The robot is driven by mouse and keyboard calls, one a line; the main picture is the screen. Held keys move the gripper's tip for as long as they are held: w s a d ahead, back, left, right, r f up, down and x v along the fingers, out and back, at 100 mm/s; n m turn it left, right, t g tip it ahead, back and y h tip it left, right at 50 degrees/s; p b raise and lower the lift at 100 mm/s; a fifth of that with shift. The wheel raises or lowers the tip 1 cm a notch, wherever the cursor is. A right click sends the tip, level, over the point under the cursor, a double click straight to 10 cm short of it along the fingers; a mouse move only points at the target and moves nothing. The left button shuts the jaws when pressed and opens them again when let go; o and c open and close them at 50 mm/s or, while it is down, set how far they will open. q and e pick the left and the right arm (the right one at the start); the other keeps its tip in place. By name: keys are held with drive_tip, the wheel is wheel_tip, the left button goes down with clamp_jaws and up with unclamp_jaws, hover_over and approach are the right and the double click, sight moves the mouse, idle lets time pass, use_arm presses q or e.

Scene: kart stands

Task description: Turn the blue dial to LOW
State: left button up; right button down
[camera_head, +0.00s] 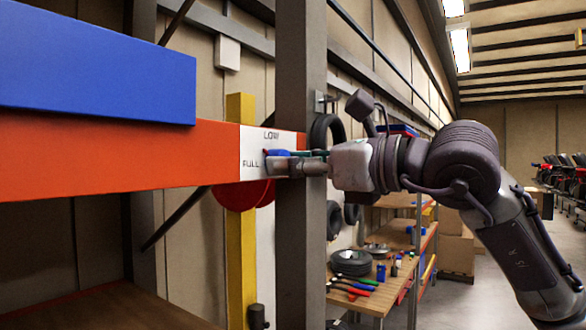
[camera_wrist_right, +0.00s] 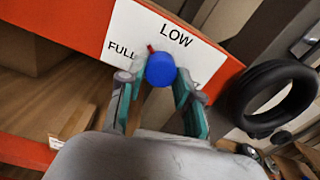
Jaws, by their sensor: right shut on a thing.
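The blue dial (camera_wrist_right: 161,69) sits on a white label plate (camera_wrist_right: 196,54) fixed to an orange beam. FULL is printed at the dial's left and LOW above it; a marking at the right is mostly hidden by a finger. The dial's red pointer (camera_wrist_right: 150,48) points up and left, between FULL and LOW. My right gripper (camera_wrist_right: 157,80) has its fingers on both sides of the dial, shut on it. In the head view my right gripper (camera_head: 283,164) reaches the plate from the right and covers much of the dial (camera_head: 277,153). My left gripper is not in view.
A grey post (camera_head: 302,80) stands right beside the plate. The orange beam (camera_head: 110,155) runs left, with a blue box (camera_head: 95,70) above it. A wooden bench (camera_head: 355,300) with tools and tyres is behind at the lower right. The floor beyond looks open.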

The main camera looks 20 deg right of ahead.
drive_tip(key=shift+s+r+m+b, duration=0.1)
drive_tip(key=shift+r+m+b, duration=0.05)
drive_tip(key=shift+m+b, duration=4.5)
drive_tip(key=shift+m+p, duration=0.65)
drive_tip(key=shift+m, duration=0.2)
drive_tip(key=c, duration=0.8)
unclamp_jaws()
drive_tip(key=shift+o, duration=0.2)
drive_tip(key=v, duration=1.2)
